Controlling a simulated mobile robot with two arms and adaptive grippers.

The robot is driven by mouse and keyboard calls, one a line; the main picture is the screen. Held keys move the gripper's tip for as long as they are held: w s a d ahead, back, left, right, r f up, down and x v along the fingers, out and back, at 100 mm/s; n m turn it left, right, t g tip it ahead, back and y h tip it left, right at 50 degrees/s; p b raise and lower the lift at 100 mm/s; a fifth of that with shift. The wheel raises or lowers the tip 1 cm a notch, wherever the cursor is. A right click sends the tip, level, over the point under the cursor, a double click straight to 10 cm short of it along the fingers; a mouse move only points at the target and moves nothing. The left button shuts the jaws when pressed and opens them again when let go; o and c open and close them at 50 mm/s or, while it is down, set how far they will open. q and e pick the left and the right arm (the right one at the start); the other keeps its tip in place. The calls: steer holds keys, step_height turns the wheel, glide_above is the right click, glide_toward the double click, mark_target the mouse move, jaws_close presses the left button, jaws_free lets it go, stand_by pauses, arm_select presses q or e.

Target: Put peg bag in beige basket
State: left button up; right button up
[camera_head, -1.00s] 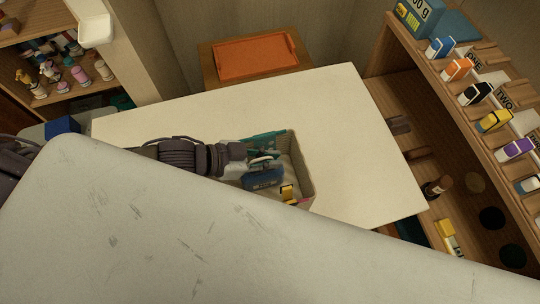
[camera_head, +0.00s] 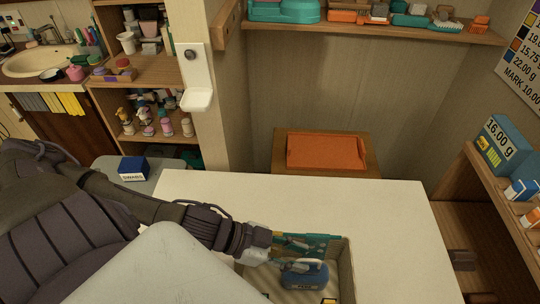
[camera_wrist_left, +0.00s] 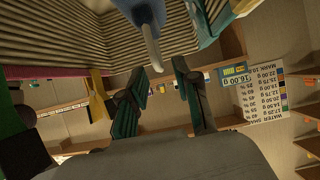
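The peg bag (camera_head: 305,275) is a small blue bag with a pale grey handle. It sits inside the beige basket (camera_head: 346,268), an open box with ribbed walls on the white table. In the left wrist view the blue bag (camera_wrist_left: 172,14) is at the top, its handle hanging toward the fingers, with the ribbed basket (camera_wrist_left: 70,35) behind. My left gripper (camera_head: 268,248) is at the basket's left side, close to the handle. In the wrist view its two teal-padded fingers (camera_wrist_left: 160,85) stand apart with nothing between them. My right gripper is not in view.
Teal items (camera_head: 310,240) lie along the basket's back wall. The white table (camera_head: 395,215) is clear behind and right of the basket. A dark blue box (camera_head: 133,170) stands at left. An orange tray (camera_head: 326,151) rests on a wooden stand behind. Shelves (camera_head: 490,225) stand at right.

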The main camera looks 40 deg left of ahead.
arm_select(q)
steer(key=shift+p+v, duration=0.75)
steer(key=shift+v, duration=0.95)
steer(key=p+v, duration=0.3)
steer(key=shift+d, duration=0.1)
